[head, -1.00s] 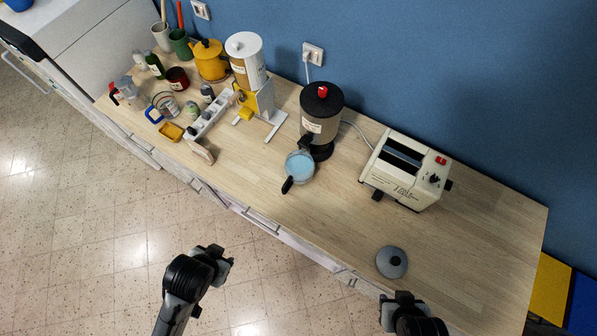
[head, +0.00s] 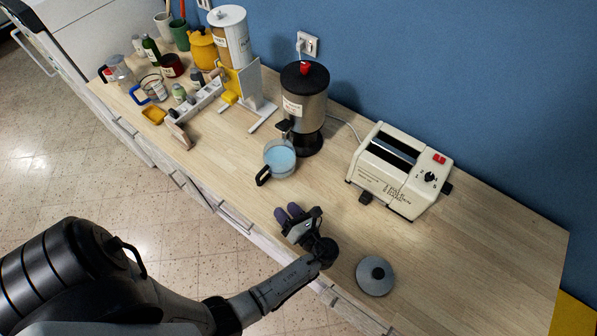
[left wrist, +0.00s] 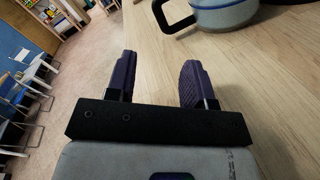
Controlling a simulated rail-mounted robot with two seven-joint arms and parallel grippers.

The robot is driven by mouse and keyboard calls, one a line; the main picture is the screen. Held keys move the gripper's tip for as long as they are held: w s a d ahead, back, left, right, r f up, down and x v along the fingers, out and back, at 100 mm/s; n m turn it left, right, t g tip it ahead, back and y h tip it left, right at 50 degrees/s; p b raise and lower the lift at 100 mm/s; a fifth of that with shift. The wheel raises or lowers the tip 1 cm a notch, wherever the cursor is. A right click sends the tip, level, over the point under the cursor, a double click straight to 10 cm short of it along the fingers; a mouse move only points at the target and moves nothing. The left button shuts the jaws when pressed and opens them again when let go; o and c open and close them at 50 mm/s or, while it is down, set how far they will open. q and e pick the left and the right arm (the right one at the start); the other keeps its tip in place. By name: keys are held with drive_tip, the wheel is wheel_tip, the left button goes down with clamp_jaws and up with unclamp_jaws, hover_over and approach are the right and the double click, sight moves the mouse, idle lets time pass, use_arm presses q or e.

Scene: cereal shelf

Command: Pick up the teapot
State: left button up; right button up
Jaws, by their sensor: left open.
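A grey teapot (head: 281,155) with a pale blue top and a black handle stands on the counter, in front of the dark-topped dispenser. Its handle points toward the front left. In the left wrist view, part of the teapot (left wrist: 222,14) and its handle show at the top edge. A round grey lid (head: 376,276) with a black knob lies apart on the counter at right. My left gripper (head: 287,212) is open and empty above the front of the counter, short of the teapot. Its purple fingers (left wrist: 159,65) are apart, with nothing between them. My right gripper is out of view.
The dispenser (head: 303,108) stands close behind the teapot. A cream toaster (head: 392,180) is to the right. Several jars, cups and a white rack (head: 201,101) fill the left side.

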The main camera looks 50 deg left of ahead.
sight(275, 164)
use_arm(q)
drive_tip(key=shift+w+d+f+m, duration=0.1)
drive_tip(key=shift+w+f+m, duration=0.05)
drive_tip(key=shift+w+m, duration=0.2)
drive_tip(key=a+b, duration=0.2)
drive_tip(key=a, duration=0.6)
drive_tip(key=shift+w, duration=0.2)
drive_tip(key=a+b, duration=0.2)
drive_tip(key=a, duration=0.2)
drive_tip(key=shift+s+a+b, duration=0.15)
drive_tip(key=shift+a+b, duration=0.1)
drive_tip(key=shift+b, duration=0.1)
drive_tip(key=shift+a, duration=0.35)
drive_tip(key=shift+c, duration=0.3)
drive_tip(key=c, duration=0.7)
clamp_jaws()
